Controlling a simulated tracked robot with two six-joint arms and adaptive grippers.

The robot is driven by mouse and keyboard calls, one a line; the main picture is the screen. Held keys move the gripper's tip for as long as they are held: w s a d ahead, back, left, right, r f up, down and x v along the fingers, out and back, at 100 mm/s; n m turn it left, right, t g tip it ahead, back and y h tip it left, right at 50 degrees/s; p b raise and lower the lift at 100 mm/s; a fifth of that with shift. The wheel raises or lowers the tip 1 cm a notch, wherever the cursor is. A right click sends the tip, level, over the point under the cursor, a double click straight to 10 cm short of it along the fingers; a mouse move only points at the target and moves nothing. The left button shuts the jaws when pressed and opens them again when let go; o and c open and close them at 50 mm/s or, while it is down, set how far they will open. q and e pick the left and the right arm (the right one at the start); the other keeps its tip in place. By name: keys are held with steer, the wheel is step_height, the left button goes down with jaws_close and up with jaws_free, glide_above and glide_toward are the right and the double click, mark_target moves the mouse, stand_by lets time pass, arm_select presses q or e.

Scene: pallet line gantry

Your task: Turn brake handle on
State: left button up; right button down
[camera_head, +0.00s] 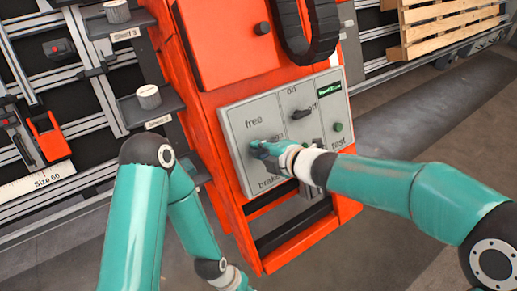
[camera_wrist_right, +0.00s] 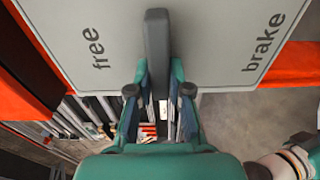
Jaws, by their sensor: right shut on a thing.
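The grey control panel (camera_head: 238,125) is on the front of an orange gantry unit, with "free" above and "brake" below my right gripper (camera_head: 264,149). In the right wrist view the brake handle (camera_wrist_right: 157,40) is a dark grey bar between the words "free" and "brake". My right gripper (camera_wrist_right: 158,85) is shut on its near end, one finger on each side. In the head view the gripper hides most of the handle. My left arm reaches down to the bottom edge of the head view, and its gripper is out of the picture.
A black on/off knob (camera_head: 303,114) and a green test button (camera_head: 338,127) are on the same panel, right of the gripper. A black cable chain (camera_head: 327,35) hangs above. Shelves with white cylinders (camera_head: 149,96) stand at the left. A wooden pallet (camera_head: 450,22) lies at top right.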

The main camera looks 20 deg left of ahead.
steer(key=shift+d+f, duration=0.2)
steer(key=shift+d, duration=0.05)
steer(key=c, duration=1.1)
jaws_free()
steer(key=shift+r, duration=0.1)
steer(key=shift+a, duration=0.1)
steer(key=shift+r, duration=0.1)
steer(key=v, duration=1.2)
